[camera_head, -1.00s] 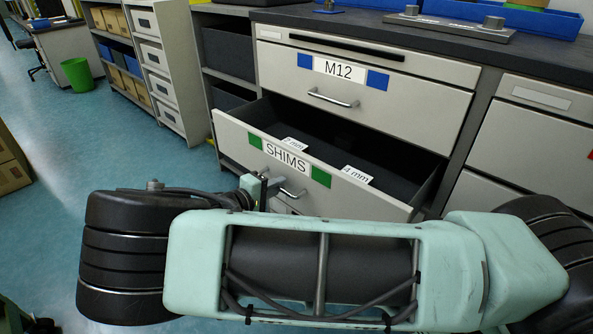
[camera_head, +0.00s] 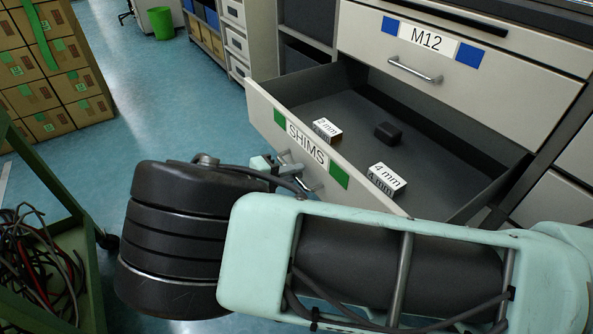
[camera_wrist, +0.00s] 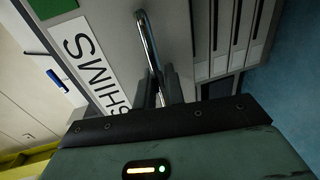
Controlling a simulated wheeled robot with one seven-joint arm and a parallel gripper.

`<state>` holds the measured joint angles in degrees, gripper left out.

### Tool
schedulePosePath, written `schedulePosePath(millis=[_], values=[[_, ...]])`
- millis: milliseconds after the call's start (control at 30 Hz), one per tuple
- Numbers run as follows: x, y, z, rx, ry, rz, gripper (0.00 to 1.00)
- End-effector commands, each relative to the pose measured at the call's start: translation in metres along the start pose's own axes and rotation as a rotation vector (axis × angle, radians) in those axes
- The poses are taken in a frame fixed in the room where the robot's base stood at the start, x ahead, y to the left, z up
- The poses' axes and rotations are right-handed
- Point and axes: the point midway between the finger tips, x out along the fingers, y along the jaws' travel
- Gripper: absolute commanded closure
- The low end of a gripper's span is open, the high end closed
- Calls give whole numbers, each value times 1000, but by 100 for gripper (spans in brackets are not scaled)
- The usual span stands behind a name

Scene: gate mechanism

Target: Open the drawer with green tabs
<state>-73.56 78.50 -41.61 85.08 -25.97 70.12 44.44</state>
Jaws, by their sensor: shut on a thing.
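The drawer with green tabs (camera_head: 339,177) is labelled SHIMS and stands pulled well out of the cabinet, its inside open to view. In it lie a 2 mm block (camera_head: 327,129), a 4 mm block (camera_head: 386,178) and a small black block (camera_head: 388,132). My gripper (camera_head: 287,163) is at the drawer's front, partly hidden behind my arm. In the wrist view my gripper's fingers (camera_wrist: 158,90) are shut on the drawer's metal handle (camera_wrist: 147,38), beside the SHIMS label (camera_wrist: 88,70).
The shut M12 drawer (camera_head: 427,68) with blue tabs is just above. A green cart (camera_head: 60,210) with cables stands at the lower left, and stacked boxes (camera_head: 40,85) behind it. Blue floor (camera_head: 165,85) is clear between the boxes and cabinets.

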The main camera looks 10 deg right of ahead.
Motion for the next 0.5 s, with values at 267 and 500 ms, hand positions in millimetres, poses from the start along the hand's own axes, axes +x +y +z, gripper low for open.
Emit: schedulePosePath(millis=[267,500], values=[[0,0,-1,1,4,-2,73],[0,0,-1,1,2,0,72]])
